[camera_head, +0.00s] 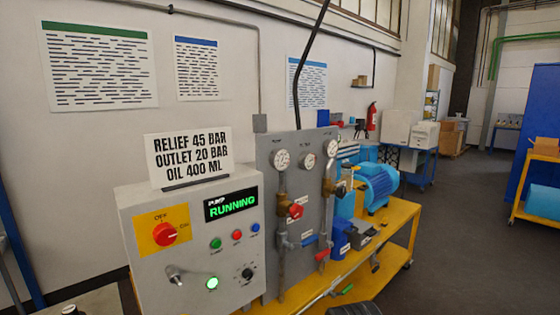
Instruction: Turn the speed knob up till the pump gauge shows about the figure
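A grey control box (196,250) stands at the left of a yellow bench. Its display (231,205) reads "PUMP RUNNING" in green. A small black knob (248,274) sits low on its right side; its label is too small to read. A sign (188,156) on the box reads "RELIEF 45 BAR, OUTLET 20 BAR, OIL 400 ML". A grey panel beside it bears three round gauges: left (280,159), middle (308,160) and right (331,147). Their needles are too small to read, and I cannot tell which is the pump gauge.
The box also has a red switch on a yellow plate (164,234), a silver lever (175,278), a lit green button (212,283) and small coloured buttons. A red-handled valve (296,211) and a blue motor (378,186) are to the right.

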